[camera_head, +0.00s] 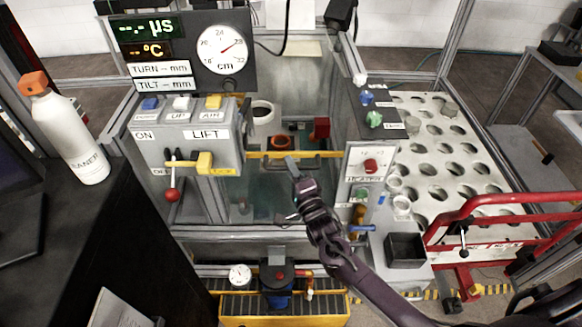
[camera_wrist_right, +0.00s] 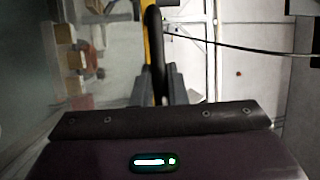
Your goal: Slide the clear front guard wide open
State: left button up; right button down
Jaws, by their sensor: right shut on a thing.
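The clear front guard (camera_head: 262,185) is a see-through panel at the front of the machine, between the lift control box and the heater panel. A yellow bar (camera_head: 260,154) runs across its top. My right gripper (camera_head: 292,165) reaches up from the lower right to this bar. In the right wrist view my right gripper (camera_wrist_right: 161,90) is shut on a dark upright handle (camera_wrist_right: 153,48), with a yellow strip (camera_wrist_right: 145,40) beside it. The fingers and wrist hide part of the handle and panel. I cannot tell how far the guard is open. My left gripper is not in view.
The lift control box (camera_head: 190,138) with a red-knobbed lever stands left of the guard. The heater panel (camera_head: 368,170) stands close on its right. A red rail (camera_head: 510,197) and black bin (camera_head: 405,249) are farther right. A white bottle (camera_head: 70,135) stands at left.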

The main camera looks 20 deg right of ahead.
aim_at(291, 236)
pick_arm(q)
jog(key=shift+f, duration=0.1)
pick_arm(e)
jog(key=shift+f, duration=0.15)
